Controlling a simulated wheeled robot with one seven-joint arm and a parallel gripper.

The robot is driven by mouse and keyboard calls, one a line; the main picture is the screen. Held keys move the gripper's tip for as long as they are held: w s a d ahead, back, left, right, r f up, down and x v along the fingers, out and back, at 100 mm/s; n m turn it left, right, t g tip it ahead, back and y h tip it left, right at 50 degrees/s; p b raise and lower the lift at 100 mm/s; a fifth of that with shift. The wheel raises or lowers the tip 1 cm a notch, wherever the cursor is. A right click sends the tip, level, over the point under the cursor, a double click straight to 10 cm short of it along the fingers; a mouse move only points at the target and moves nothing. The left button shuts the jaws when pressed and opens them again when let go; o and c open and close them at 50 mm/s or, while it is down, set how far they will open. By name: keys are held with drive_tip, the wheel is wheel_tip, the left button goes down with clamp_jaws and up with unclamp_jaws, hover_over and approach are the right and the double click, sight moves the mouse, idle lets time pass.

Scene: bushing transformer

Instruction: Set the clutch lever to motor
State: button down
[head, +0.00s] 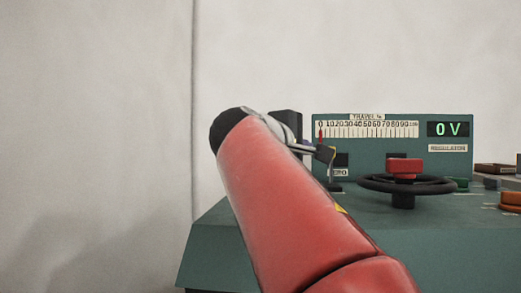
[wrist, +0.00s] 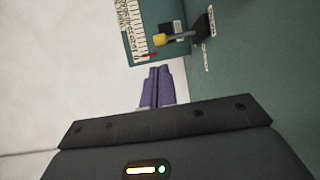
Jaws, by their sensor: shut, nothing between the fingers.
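The lever (wrist: 183,37) shows at the top of the wrist view, with a yellow knob, a grey stem and a dark base on the green console. In the head view a thin lever (head: 331,172) stands on the console just right of my gripper, partly hidden; I cannot read a motor mark beside it. My gripper (wrist: 157,72) has purple fingers closed together with nothing between them. The fingertips point toward the panel and sit below the yellow knob in the wrist view, apart from it. In the head view my gripper (head: 303,147) is mostly behind my red arm.
Behind stands a panel with a travel scale (head: 367,129) and a display (head: 447,129) reading 0 V. The left side is bare wall.

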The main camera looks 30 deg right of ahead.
approach(331, 166)
drive_tip(key=w+d+r, duration=0.1)
drive_tip(key=d, duration=0.1)
drive_tip(key=d+r, duration=0.1)
drive_tip(key=w+d+r+p, duration=0.1)
drive_tip(key=d, duration=0.1)
drive_tip(key=shift+w+d, duration=0.35)
drive_tip(key=shift+d, duration=0.05)
